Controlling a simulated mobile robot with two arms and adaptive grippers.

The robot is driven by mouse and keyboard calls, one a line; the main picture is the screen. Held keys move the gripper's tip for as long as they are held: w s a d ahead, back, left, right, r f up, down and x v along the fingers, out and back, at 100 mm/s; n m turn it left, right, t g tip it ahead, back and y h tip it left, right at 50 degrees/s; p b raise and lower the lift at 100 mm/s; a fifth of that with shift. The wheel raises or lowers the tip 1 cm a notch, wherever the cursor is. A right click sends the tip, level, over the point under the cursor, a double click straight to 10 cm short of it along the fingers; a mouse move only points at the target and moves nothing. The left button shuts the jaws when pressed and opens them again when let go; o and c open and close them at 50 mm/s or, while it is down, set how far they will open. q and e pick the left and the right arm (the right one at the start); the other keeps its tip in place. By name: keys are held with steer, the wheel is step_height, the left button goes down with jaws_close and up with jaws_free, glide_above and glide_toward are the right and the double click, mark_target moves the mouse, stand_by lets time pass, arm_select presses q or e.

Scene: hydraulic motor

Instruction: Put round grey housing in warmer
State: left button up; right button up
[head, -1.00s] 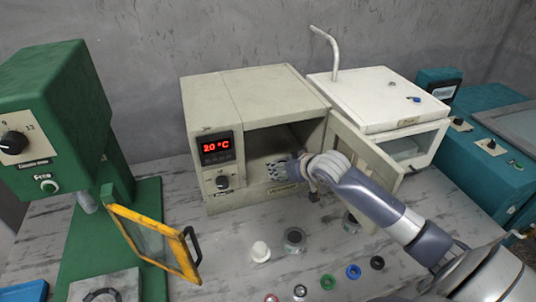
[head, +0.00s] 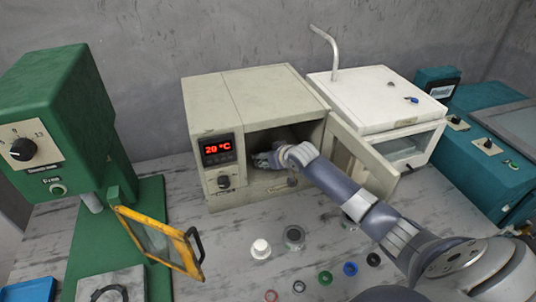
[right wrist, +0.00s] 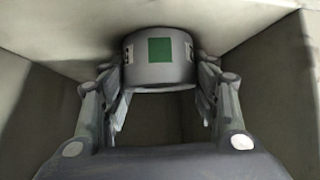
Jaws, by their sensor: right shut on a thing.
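The warmer (head: 265,103) is a beige box with a red 20 °C display, and its door (head: 362,155) stands open to the right. My right gripper (head: 264,159) is inside the warmer's opening. In the right wrist view the gripper (right wrist: 160,82) is shut on the round grey housing (right wrist: 160,75), a short cylinder with a green square on its side. Chamber walls surround the housing. I cannot tell whether it touches the chamber floor. In the head view the housing is mostly hidden by the hand. My left gripper is not in view.
A white part (head: 260,249), a grey ring-shaped part (head: 294,236) and several small coloured rings lie in front of the warmer. A green press (head: 55,110) with a yellow-framed guard (head: 160,242) stands left. A white-lidded box (head: 378,98) stands right of the warmer.

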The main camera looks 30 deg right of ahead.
steer(key=o, duration=1.5)
steer(key=shift+f, duration=0.1)
steer(key=shift+c, duration=0.2)
steer(key=shift+s, duration=0.1)
steer(key=b+v, duration=0.1)
steer(key=v, duration=1.1)
